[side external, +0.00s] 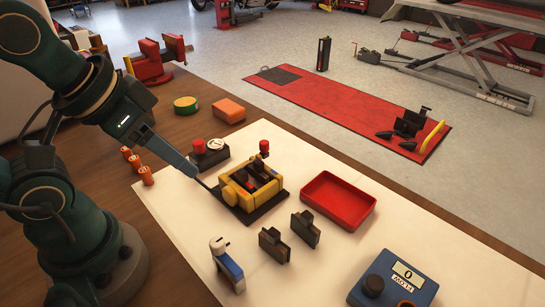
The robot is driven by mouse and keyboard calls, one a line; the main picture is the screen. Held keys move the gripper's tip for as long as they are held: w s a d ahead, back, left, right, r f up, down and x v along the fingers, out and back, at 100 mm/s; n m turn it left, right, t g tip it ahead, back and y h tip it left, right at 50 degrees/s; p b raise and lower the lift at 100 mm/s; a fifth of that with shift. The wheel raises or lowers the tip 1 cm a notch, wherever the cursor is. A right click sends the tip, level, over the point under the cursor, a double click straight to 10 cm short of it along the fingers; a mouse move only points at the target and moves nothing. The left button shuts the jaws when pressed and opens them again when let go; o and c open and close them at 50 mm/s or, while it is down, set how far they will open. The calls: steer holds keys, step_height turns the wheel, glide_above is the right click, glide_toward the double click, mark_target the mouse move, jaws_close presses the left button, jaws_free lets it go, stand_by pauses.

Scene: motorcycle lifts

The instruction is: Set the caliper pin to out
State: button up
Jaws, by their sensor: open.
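The yellow brake caliper (238,190) sits on a dark base plate (264,209) on the pale work mat, with dark parts and a small red spot inside its frame. A small red-topped dark piece (264,148) stands at its far edge; I cannot tell whether this is the caliper pin or how far out the pin sits. My gripper (211,189) comes down from the upper left, its thin fingertips close to the caliper's left side. It holds nothing that I can see. Whether the tips touch the caliper is too small to tell.
A red tray (338,201) lies right of the caliper, with two dark pads (274,244) in front. A red-knobbed device (209,153) sits behind my gripper. Orange cylinders (146,176) stand left.

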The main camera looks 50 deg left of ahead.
steer(key=shift+o, duration=0.5)
steer(key=w+a+r+n+t, duration=0.1)
steer(key=w+a+r+n, duration=0.15)
steer(key=w, duration=0.75)
steer(key=g+y, duration=0.1)
glide_toward(263, 143)
steer(key=shift+n+g, duration=0.25)
steer(key=shift+g, duration=0.35)
steer(key=w+f, duration=0.2)
steer(key=f, duration=0.1)
steer(key=shift+w+a+f, duration=0.1)
steer(key=shift+w+a, duration=0.05)
steer(key=shift+w, duration=0.2)
steer(key=shift+x, duration=2.45)
